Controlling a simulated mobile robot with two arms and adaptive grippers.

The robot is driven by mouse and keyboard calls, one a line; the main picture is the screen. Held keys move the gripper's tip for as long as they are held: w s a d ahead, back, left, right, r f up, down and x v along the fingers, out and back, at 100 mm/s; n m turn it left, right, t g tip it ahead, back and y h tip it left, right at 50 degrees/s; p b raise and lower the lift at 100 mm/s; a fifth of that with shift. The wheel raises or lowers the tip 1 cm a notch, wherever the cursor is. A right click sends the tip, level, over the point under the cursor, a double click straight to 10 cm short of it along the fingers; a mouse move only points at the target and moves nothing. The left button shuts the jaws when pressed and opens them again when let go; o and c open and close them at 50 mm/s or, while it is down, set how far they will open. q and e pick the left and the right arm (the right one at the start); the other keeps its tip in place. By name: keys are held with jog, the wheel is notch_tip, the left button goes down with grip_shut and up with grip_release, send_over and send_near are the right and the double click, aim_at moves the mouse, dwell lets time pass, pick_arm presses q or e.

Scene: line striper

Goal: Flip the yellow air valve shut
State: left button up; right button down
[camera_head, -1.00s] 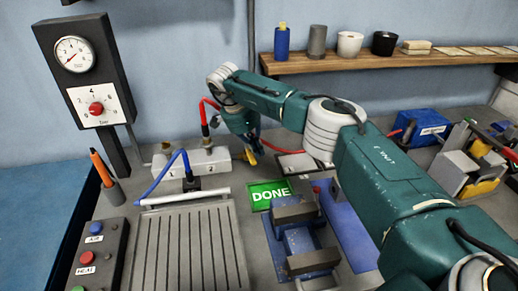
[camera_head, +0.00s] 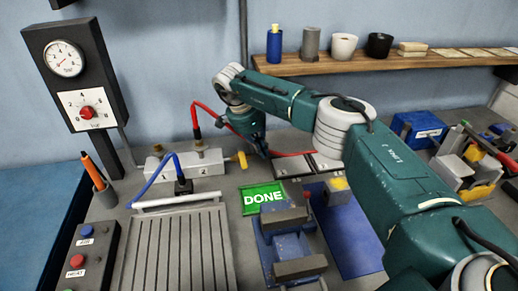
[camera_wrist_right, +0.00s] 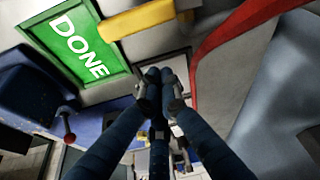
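The yellow air valve (camera_head: 239,160) is at the right end of the pale manifold block (camera_head: 205,163). Its yellow lever also shows at the top of the right wrist view (camera_wrist_right: 136,20), lying across the picture. My right gripper (camera_head: 264,152) hangs just to the right of the valve, apart from it. My left gripper is not in view.
A green DONE sign (camera_head: 263,198) lies in front of the valve, with a blue-based vise (camera_head: 290,245) nearer. A red hose (camera_head: 205,112) arches up from the manifold behind my gripper. A blue hose (camera_head: 165,165) and grooved plate (camera_head: 180,250) are at left.

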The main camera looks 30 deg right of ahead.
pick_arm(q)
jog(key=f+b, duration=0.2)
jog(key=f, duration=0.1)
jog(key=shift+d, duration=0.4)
pick_arm(e)
jog(key=v, duration=0.9)
jog(key=shift+w+a, duration=0.3)
jog(key=shift+w, duration=0.1)
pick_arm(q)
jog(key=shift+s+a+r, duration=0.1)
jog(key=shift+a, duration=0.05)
pick_arm(e)
jog(key=shift+s, duration=0.1)
